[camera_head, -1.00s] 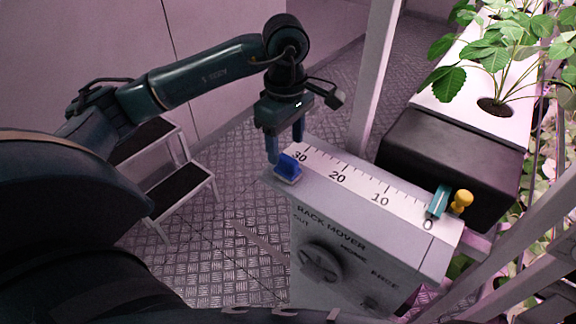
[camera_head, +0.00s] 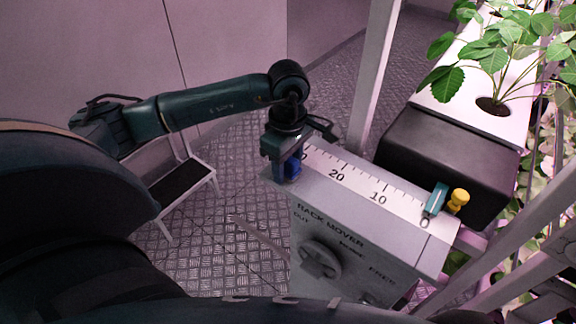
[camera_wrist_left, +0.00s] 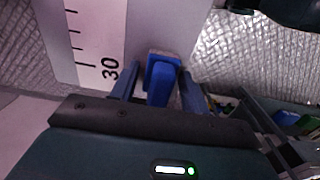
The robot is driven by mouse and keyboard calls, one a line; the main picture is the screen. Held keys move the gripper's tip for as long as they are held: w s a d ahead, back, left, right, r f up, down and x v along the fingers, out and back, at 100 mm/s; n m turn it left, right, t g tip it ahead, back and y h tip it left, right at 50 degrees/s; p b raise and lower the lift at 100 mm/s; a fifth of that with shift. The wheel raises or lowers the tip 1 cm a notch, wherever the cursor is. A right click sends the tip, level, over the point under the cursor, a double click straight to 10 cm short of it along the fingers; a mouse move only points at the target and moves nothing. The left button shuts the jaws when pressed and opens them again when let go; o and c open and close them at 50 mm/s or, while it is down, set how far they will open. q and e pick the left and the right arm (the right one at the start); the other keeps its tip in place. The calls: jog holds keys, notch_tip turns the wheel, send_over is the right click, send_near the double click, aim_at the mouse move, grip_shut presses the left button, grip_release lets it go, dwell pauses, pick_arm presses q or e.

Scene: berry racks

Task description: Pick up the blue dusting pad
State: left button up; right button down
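The blue dusting pad (camera_head: 293,170) sits at the 30 end of the ruler strip on top of the grey rack mover box. My left gripper (camera_head: 286,167) is lowered over it, pointing down, and hides much of it. In the left wrist view the pad (camera_wrist_left: 163,72) stands between the two blue fingers (camera_wrist_left: 157,82). A gap shows between the left finger and the pad; the right finger is close to the pad, and I cannot tell if it touches. The gripper looks open around the pad. My right gripper is not in view.
The rack mover box (camera_head: 340,235) has a dial on its front. A teal marker (camera_head: 435,199) and a yellow knob (camera_head: 458,200) are at its 0 end. A black box (camera_head: 450,150), planter (camera_head: 470,80) and upright post (camera_head: 374,80) stand behind. A step stool (camera_head: 185,185) is at left.

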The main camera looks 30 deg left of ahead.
pick_arm(q)
jog(key=c, duration=0.7)
jog(key=shift+r, duration=0.1)
jog(key=shift+c, duration=0.2)
notch_tip(320, 180, up, 10)
jog(key=shift+f+b, duration=0.1)
jog(key=shift+b, duration=0.65)
